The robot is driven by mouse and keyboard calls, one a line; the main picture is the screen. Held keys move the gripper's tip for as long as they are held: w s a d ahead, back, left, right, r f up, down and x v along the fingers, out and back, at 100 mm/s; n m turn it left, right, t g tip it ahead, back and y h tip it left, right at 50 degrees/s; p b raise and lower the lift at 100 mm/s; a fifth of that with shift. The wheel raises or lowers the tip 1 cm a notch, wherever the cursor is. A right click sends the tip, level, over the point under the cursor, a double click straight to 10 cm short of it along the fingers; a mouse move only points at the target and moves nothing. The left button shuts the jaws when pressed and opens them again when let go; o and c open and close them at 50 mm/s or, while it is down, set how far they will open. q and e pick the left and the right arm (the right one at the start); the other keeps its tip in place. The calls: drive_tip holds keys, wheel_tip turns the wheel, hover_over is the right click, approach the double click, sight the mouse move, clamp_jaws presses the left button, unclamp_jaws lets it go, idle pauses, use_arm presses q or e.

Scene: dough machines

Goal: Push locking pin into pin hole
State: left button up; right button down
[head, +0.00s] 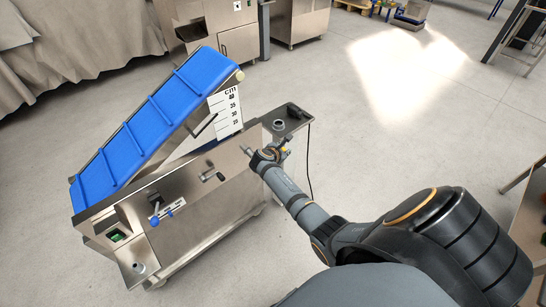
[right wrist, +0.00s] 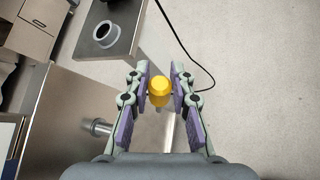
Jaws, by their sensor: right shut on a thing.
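My right gripper (head: 272,152) reaches to the right end of the blue belt conveyor (head: 155,115). In the right wrist view its fingers (right wrist: 160,92) are closed in on a yellow knob (right wrist: 160,88), which I take to be the locking pin's head. The knob is between the purple finger pads. A short silver tube (right wrist: 97,127) sticks out of the steel panel to the left of the fingers. The pin's shaft and the pin hole are not clearly visible, so I cannot tell how deep the pin sits. My left gripper is not in view.
A steel shelf (right wrist: 122,40) with a grey ring (right wrist: 107,33) lies beyond the fingers. A black cable (right wrist: 187,55) hangs on the right. A height scale (head: 225,110) and a crank handle (head: 212,175) are on the conveyor. Floor to the right is clear.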

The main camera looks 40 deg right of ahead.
use_arm(q)
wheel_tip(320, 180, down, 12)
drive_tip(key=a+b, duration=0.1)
drive_tip(key=b, duration=0.8)
use_arm(e)
drive_tip(key=s+a+f+m, duration=0.2)
drive_tip(key=a+f+m, duration=0.1)
drive_tip(key=m, duration=0.4)
drive_tip(key=s+a+f+m+h, duration=0.1)
drive_tip(key=s+a+f+m, duration=0.1)
drive_tip(key=a+f+m, duration=0.2)
wheel_tip(320, 180, down, 2)
drive_tip(key=m, duration=0.4)
drive_tip(key=shift+s+f, duration=0.2)
drive_tip(key=shift+s, duration=0.05)
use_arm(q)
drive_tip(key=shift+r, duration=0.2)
use_arm(e)
drive_tip(key=shift+a, duration=0.1)
use_arm(q)
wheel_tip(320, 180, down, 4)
drive_tip(key=b, duration=0.4)
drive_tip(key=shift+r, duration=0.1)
use_arm(e)
drive_tip(key=w, duration=0.6)
drive_tip(key=shift+a, duration=0.25)
